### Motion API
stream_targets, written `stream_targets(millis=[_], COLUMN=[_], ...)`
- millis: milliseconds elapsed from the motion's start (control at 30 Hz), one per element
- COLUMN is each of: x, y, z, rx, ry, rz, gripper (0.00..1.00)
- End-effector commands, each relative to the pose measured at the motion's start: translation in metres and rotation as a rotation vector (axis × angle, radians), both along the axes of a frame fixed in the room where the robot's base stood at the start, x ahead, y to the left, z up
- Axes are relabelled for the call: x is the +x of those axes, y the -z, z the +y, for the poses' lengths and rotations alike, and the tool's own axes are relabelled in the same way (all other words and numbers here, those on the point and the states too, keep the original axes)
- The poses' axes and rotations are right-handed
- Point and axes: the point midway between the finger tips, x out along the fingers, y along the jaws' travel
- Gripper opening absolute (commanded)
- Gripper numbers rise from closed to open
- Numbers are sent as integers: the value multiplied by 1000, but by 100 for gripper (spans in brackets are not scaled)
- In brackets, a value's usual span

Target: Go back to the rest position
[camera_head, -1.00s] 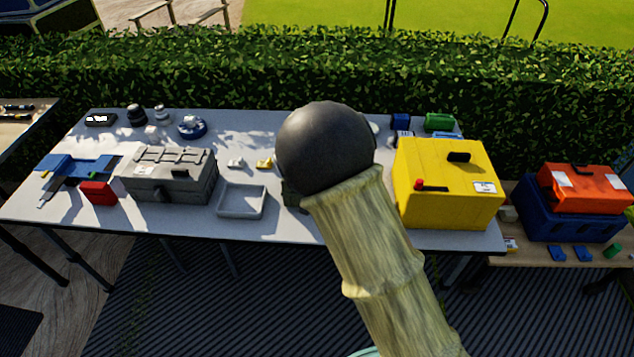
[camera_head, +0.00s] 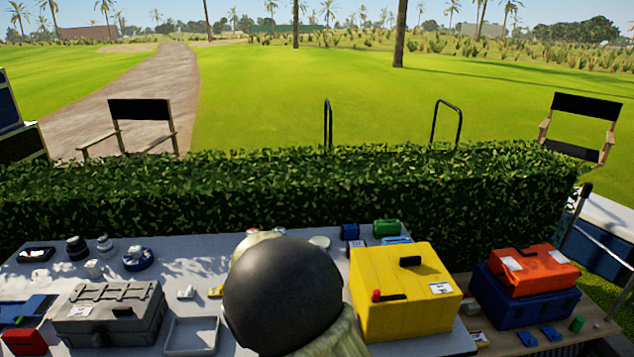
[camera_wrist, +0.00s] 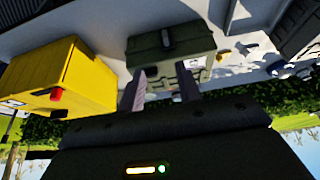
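My gripper (camera_wrist: 160,84) shows in the wrist view, with its two fingers apart and nothing seen between them. A dark green case (camera_wrist: 170,46) with a handle lies beyond the fingertips, on the table. In the head view my arm's dark round joint covers the middle of the table (camera_head: 216,252), and my gripper is hidden behind it. The dark green case is also hidden there.
A yellow box (camera_head: 393,310) stands right of my arm and also shows in the wrist view (camera_wrist: 55,75). A grey toolbox (camera_head: 108,315) and a grey tray (camera_head: 190,338) are to the left. An orange case (camera_head: 533,270) sits on a blue box (camera_head: 525,308). A hedge (camera_head: 160,205) runs behind.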

Motion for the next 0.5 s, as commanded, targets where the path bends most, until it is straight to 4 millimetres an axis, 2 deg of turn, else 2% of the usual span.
stream_targets(millis=[133, 267, 500], x=[-5, -22, -67], y=[-9, -18, -36], z=[-48, -99, -178], rx=[10, 18, 29], ry=[48, 83, 125], rz=[43, 90, 156], gripper=[35, 35, 35])
